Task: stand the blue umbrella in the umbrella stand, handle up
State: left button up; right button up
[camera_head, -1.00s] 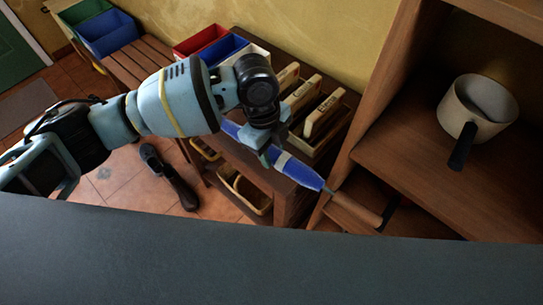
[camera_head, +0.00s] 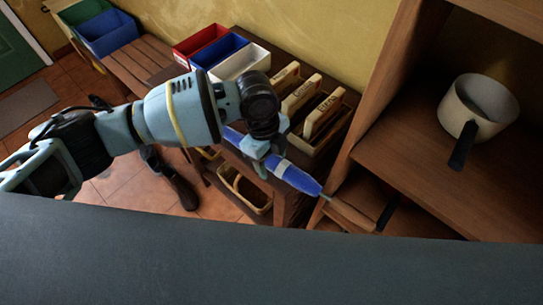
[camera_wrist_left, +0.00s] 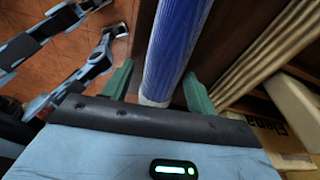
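The blue umbrella (camera_head: 298,178) lies slanting across the front of the dark wooden shelf unit, its thin tip towards the lower right. A pale band crosses it beside the fingers. My left gripper (camera_head: 262,162) is over the umbrella's middle and hides part of it. In the left wrist view the umbrella (camera_wrist_left: 176,45) passes between the two green fingers (camera_wrist_left: 157,88). A gap shows between it and the left finger; the right finger is close against its edge. I cannot identify an umbrella stand. My right gripper is not recognisable in either view.
File boxes (camera_head: 325,115) and red, blue and white bins (camera_head: 240,62) stand on the shelf unit. A tan basket (camera_head: 245,188) is below. A white pot (camera_head: 482,108) sits in the right-hand cabinet. A dark surface fills the foreground.

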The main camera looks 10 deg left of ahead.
pick_arm(q)
notch_tip(320, 180, up, 12)
jog(key=w+a, duration=0.1)
jog(key=a, duration=0.1)
jog(key=shift+p, duration=0.3)
jog(key=shift+d, duration=0.1)
dwell(0.6)
